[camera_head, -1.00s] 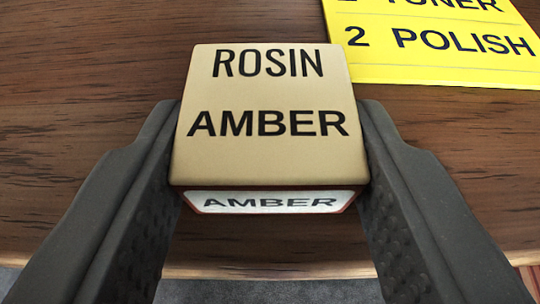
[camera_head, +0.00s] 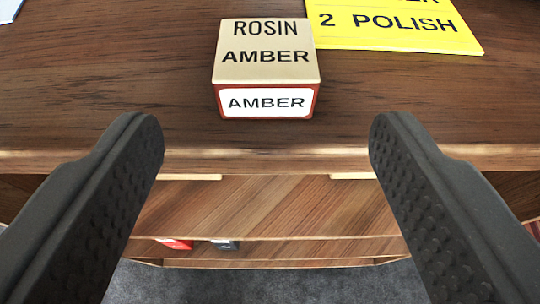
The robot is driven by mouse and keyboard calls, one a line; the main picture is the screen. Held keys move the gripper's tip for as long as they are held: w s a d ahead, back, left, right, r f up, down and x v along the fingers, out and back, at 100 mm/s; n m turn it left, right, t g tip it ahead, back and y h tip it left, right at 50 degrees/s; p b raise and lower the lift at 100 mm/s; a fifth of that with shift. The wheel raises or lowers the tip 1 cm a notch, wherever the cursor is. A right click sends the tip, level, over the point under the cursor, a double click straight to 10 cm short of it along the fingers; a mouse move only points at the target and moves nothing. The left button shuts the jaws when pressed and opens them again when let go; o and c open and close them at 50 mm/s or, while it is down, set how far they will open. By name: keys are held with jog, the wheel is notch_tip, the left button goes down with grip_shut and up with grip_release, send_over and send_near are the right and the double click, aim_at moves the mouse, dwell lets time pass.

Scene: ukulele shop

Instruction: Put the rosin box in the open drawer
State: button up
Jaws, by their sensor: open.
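The rosin box (camera_head: 266,68), with a tan top reading "ROSIN AMBER" and a red front with a white "AMBER" label, sits upright on the dark wooden top (camera_head: 110,95), near its front edge. My gripper (camera_head: 267,135) is open and empty. Its two dark fingers are wide apart, nearer to the camera than the box and touching nothing. Below the top's edge is a wooden panel (camera_head: 270,205) with diagonal grain; I cannot tell whether it is a drawer's front or inside. Under it, a low wooden rim (camera_head: 290,251) shows.
A yellow sheet (camera_head: 400,25) reading "2 POLISH" lies behind and right of the box. A white sheet (camera_head: 97,12) is at the top left. A small red thing (camera_head: 175,243) and a dark thing (camera_head: 225,245) show below the panel. Grey carpet (camera_head: 265,285) lies beneath.

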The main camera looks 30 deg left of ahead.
jog(key=shift+v, duration=2.8)
jog(key=shift+w+d, duration=0.1)
